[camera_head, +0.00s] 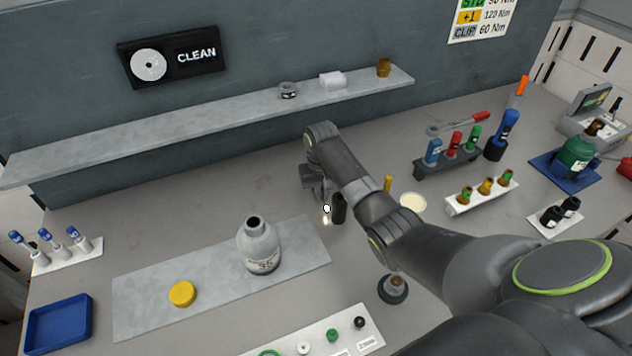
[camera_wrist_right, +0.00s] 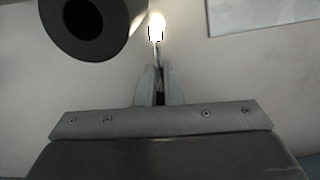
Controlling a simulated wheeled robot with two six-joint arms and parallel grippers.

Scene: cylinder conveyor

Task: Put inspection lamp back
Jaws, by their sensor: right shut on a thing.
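The inspection lamp (camera_wrist_right: 156,45) is a thin stem with a glowing white tip. My right gripper (camera_wrist_right: 160,84) is shut on it in the wrist view, with the lit end pointing away from the fingers. The glowing tip of the lamp (camera_head: 326,209) also shows in the head view, close to the table. A dark round holder (camera_head: 339,208) stands right beside it. In the wrist view the holder (camera_wrist_right: 82,22) shows its dark round opening at upper left, apart from the lamp. My left gripper is not in view.
A grey bottle (camera_head: 260,248) and yellow cap (camera_head: 183,293) are on a pale mat (camera_head: 140,310). A small dark stand (camera_head: 393,290) is near my right arm. Tool racks (camera_head: 447,166) and a vial rack (camera_head: 481,194) stand right.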

